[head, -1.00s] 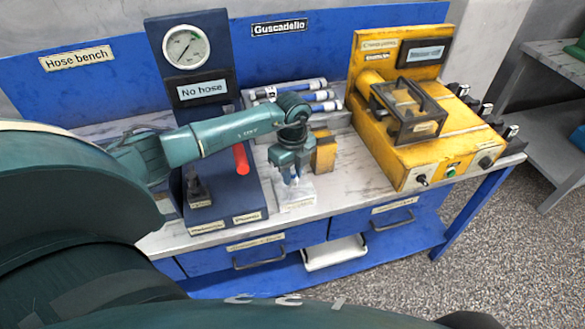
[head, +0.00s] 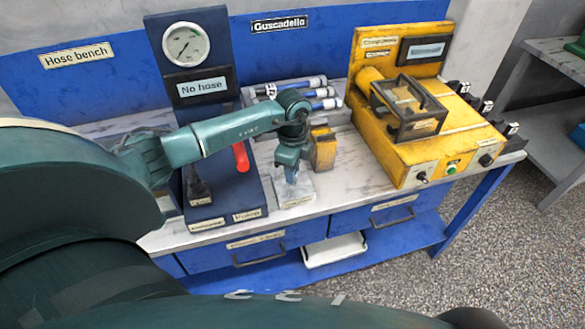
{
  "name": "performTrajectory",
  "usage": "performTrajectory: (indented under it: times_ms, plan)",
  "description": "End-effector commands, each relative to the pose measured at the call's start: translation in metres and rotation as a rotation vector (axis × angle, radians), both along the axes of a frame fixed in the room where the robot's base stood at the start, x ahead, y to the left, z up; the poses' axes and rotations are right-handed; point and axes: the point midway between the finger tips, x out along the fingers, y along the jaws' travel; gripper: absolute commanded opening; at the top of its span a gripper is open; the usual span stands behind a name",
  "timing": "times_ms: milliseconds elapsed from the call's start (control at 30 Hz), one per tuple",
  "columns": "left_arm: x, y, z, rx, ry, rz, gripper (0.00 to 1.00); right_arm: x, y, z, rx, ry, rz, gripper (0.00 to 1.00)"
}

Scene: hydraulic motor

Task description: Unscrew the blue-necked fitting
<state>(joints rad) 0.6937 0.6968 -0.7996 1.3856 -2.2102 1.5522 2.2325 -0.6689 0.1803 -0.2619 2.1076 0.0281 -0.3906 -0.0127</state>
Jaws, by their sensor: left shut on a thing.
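My left gripper (head: 290,172) points down over a small pale block (head: 295,193) near the front edge of the bench. It is shut on a small fitting, of which only a bit of blue and white shows between the fingers. The fingers hide most of the fitting, so I cannot tell whether it is still seated in the block. My right gripper is not in view.
Left of the block stands the dark blue gauge stand (head: 203,90) with a red handle (head: 241,157). A yellow block (head: 323,150) is close on the right. Several hoses (head: 322,93) lie behind. The yellow machine (head: 425,160) fills the bench's right side.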

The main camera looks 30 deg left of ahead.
Motion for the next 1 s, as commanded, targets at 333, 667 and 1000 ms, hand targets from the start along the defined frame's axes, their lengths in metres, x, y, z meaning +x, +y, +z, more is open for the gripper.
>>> performTrajectory:
  times_ms: [333, 667, 1000]
  plan:
    - [-0.0008, -0.0011, -0.0002, -0.002, 0.003, 0.422, 0.02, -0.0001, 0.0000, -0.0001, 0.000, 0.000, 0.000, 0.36]
    - [-0.0008, -0.0005, 0.0000, 0.000, 0.003, 0.494, 0.02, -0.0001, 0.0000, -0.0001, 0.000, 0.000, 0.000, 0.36]
    - [-0.0007, -0.0043, -0.0001, -0.007, 0.005, 0.818, 0.02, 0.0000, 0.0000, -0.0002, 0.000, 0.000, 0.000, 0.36]
